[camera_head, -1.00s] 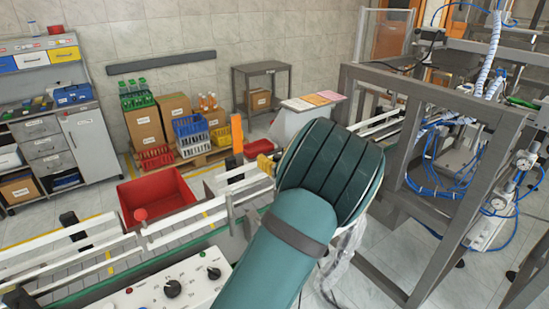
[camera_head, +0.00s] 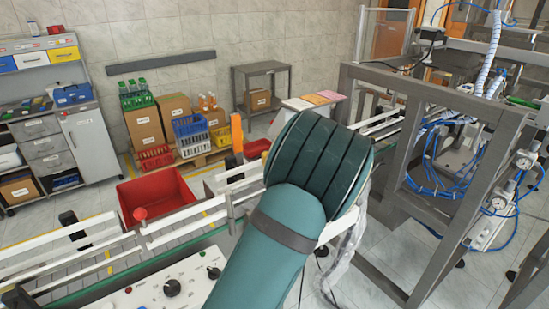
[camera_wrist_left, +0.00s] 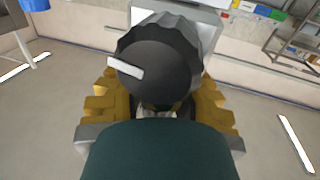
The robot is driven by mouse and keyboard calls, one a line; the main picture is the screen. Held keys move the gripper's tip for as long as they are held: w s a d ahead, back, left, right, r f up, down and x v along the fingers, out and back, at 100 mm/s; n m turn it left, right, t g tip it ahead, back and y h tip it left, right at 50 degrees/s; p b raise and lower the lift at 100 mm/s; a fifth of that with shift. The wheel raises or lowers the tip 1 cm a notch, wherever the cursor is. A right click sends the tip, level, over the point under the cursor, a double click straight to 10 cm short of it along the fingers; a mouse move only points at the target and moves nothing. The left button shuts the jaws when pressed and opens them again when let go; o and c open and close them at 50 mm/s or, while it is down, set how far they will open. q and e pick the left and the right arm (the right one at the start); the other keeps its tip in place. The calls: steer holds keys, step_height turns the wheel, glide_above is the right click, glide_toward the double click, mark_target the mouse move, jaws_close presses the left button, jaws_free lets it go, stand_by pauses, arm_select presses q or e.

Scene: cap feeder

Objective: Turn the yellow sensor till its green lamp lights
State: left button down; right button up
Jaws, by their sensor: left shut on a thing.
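My left gripper (camera_wrist_left: 158,100) shows in the left wrist view, with yellow stepped fingers on both sides. It is shut on a dark, fluted, round knob-like thing (camera_wrist_left: 165,68) with a white bar on its face. The bar points left and slightly up. In the head view my teal left arm hides the gripper and whatever it holds. I cannot pick out a yellow sensor body or a lit green lamp in either view. My right gripper is in neither view.
A conveyor with white rails (camera_head: 165,232) runs past my arm, with an orange upright block (camera_head: 237,133) beside it. A control panel (camera_head: 190,275) with black knobs is in front. A red bin (camera_head: 128,196) stands behind, and a grey frame (camera_head: 408,180) stands right.

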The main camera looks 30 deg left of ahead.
arm_select(q)
steer(key=c, duration=0.8)
jaws_free()
steer(key=shift+o, duration=0.2)
steer(key=v, duration=1.2)
steer(key=shift+o, duration=0.2)
